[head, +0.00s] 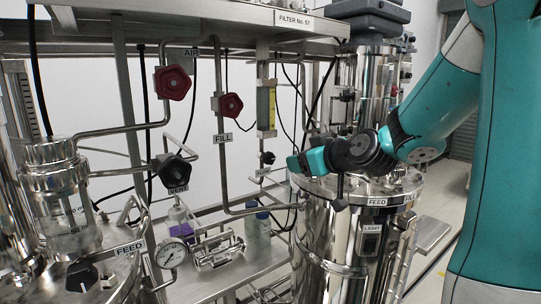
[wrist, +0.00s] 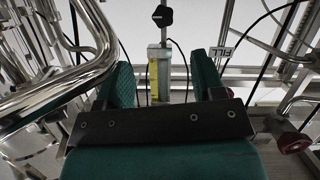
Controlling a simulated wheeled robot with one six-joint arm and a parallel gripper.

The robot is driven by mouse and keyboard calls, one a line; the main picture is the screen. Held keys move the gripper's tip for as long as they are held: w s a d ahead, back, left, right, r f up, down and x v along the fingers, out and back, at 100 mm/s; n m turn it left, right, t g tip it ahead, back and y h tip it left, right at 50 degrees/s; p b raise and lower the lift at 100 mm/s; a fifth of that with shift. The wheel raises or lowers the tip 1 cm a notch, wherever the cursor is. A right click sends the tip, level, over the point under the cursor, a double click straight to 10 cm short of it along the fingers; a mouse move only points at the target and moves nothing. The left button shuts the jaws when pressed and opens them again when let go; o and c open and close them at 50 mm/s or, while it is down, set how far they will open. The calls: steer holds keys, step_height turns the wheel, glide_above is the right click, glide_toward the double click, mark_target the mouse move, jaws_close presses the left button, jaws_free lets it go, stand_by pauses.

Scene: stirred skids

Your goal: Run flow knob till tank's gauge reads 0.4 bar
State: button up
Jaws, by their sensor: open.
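The likely flow knob is a small black knob (head: 267,158) below the yellow flow tube (head: 266,108); the small label under it is hard to read. In the wrist view the black knob (wrist: 162,16) is at top centre, beyond the flow tube (wrist: 158,72). My gripper (head: 297,165) is to the right of the knob and apart from it. In the wrist view my gripper (wrist: 163,72) is open, with teal fingers on either side and nothing between them. A round white gauge (head: 170,254) stands by the left FEED tank; its needle is too small to read.
Red knobs (head: 173,82) and a black VENT knob (head: 174,172) sit on the pipes to the left. A black FEED knob (head: 81,276) is at lower left. The steel tank (head: 330,235) stands below my gripper. A curved steel pipe (wrist: 70,75) is close on the wrist view's left.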

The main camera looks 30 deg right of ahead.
mark_target(271, 157)
steer(key=shift+m+g+y, duration=0.3)
steer(key=shift+m, duration=0.4)
steer(key=p+x, duration=0.1)
steer(key=x, duration=0.4)
steer(key=r+p+x, duration=0.1)
steer(key=x, duration=0.4)
steer(key=r+p+x, duration=0.1)
steer(key=x, duration=0.4)
steer(key=shift+w+f, duration=0.1)
steer(key=shift+w, duration=0.35)
steer(key=shift+c, duration=0.2)
